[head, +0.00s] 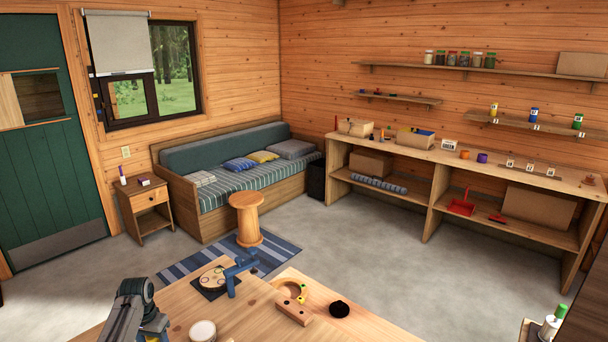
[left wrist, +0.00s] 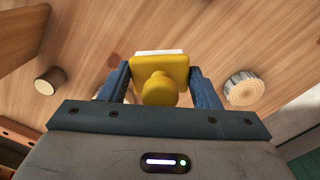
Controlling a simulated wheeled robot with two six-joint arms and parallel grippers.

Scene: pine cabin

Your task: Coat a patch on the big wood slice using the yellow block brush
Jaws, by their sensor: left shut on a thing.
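My left gripper (left wrist: 160,82) is shut on the yellow block brush (left wrist: 158,92). The brush's round knob faces the wrist camera, and a white strip shows at its far edge. A pale, bark-edged wood slice (left wrist: 243,90) lies on the table to the right of the brush in the left wrist view, apart from it. In the head view a pale round piece (head: 203,331), likely this slice, is at the bottom, right of my left arm. The gripper is mostly cut off there. Whether the slice has any coating cannot be told.
On the table are a dark mat (head: 203,291) with a round ring-marked disc (head: 212,279), a blue clamp-like item (head: 240,268), a wooden block (head: 293,312) and a black round object (head: 339,309). A short brown cylinder (left wrist: 48,82) stands left of the brush.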

